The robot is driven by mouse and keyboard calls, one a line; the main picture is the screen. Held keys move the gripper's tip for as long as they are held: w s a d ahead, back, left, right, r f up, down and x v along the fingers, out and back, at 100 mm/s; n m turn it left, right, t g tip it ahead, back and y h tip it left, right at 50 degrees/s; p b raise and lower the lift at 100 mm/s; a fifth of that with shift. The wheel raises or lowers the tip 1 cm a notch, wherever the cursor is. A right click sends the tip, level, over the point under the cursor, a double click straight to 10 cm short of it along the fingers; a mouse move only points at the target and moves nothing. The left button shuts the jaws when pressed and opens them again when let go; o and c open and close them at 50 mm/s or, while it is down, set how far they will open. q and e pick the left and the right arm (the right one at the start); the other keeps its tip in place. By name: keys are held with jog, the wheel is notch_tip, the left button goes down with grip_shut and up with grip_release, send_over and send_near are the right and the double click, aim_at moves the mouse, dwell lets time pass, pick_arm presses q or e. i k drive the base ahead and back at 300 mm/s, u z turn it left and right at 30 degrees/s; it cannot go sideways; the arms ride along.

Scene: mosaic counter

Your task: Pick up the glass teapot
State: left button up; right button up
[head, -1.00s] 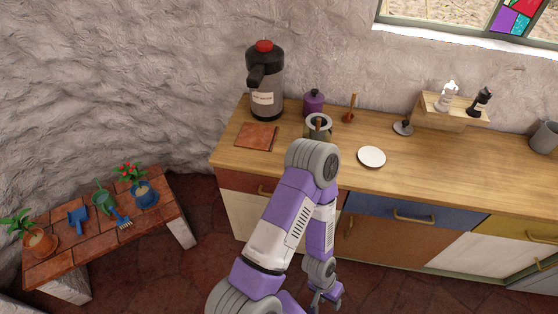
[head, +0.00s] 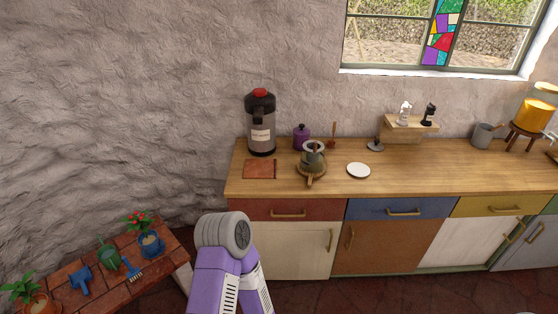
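A rounded olive-green, see-through vessel (head: 311,170), which looks like the glass teapot, stands on the wooden counter in the head view. A short spout or handle points toward the front edge. One of my purple arms rises at the lower middle, in front of the counter and left of the teapot. Neither gripper shows.
A dark dispenser with a red top (head: 261,122), a terracotta tile (head: 260,169) and a purple jar (head: 301,137) are left of the teapot. A white saucer (head: 358,170) is right of it. A low brick bench (head: 165,262) holds plants.

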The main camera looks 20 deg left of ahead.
aim_at(309, 162)
jog(key=u, duration=0.8)
jog(key=i, duration=0.45)
jog(key=z, duration=0.05)
